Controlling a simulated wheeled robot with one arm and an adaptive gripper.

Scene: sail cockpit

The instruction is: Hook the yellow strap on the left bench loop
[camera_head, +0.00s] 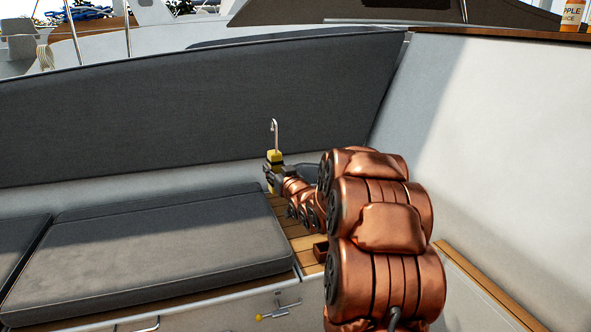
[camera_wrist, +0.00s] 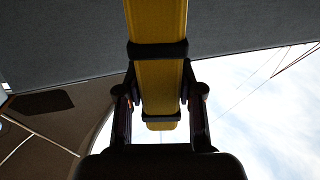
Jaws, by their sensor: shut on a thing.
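The yellow strap (camera_head: 275,158) is upright in my gripper (camera_head: 272,171), with a silver hook (camera_head: 274,133) standing up from its top. In the wrist view the yellow strap (camera_wrist: 158,85), with dark bands across it, runs between the two fingers of my gripper (camera_wrist: 160,92). The gripper is shut on it, above the wooden strip by the bench. On the front face of the left bench is a small silver fitting (camera_head: 285,306) with a yellow-tipped piece beside it. I cannot tell whether this fitting is the loop. The hook is in the air, well apart from it.
The left bench has dark grey cushions (camera_head: 150,245) and a tall grey backrest (camera_head: 200,100) behind. A white wall (camera_head: 490,150) closes the right side. A wooden strip (camera_head: 305,240) lies beside the cushion. A silver handle (camera_head: 148,325) is low on the bench front.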

